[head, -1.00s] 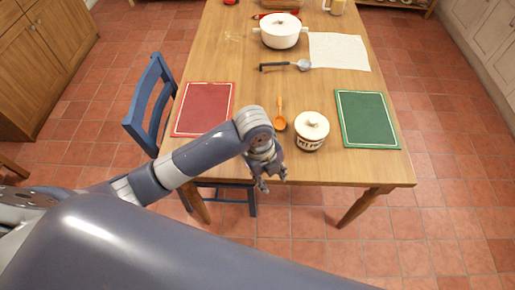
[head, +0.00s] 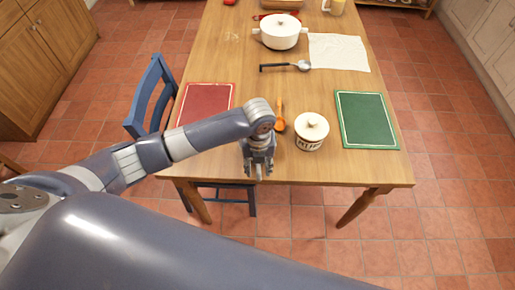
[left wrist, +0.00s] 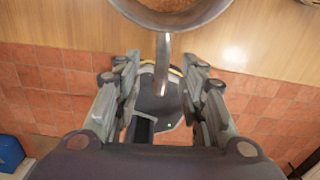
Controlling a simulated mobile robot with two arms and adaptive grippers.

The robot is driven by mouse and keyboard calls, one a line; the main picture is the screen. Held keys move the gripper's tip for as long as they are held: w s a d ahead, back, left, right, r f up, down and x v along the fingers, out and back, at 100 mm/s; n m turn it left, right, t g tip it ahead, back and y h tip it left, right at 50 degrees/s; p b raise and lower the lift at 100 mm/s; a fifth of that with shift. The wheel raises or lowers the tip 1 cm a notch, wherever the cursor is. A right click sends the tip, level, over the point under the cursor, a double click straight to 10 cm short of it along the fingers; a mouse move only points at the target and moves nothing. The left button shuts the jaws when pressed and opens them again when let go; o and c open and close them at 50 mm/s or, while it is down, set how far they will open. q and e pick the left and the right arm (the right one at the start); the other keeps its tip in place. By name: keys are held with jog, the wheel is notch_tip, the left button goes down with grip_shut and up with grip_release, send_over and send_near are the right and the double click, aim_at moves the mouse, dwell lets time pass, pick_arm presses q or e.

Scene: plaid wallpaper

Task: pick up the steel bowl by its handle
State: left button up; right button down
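The steel bowl (left wrist: 172,12) shows at the top of the left wrist view, cut off by the frame edge, over the wooden table. Its straight grey handle (left wrist: 162,62) points down the picture, past the table edge, between my left gripper's fingers. My left gripper (left wrist: 160,72) is open, with a finger on each side of the handle and gaps on both sides. In the head view my left gripper (head: 258,170) hangs at the table's near edge, pointing down. The bowl cannot be made out there, probably hidden by my arm. My right gripper is not in view.
A blue chair (head: 152,100) stands at left.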

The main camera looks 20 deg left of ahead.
aim_at(259, 169)
pick_arm(q)
jog(key=shift+d+f+p, duration=0.1)
jog(key=shift+f+p, duration=0.3)
jog(key=shift+f, duration=1.8)
grip_shut()
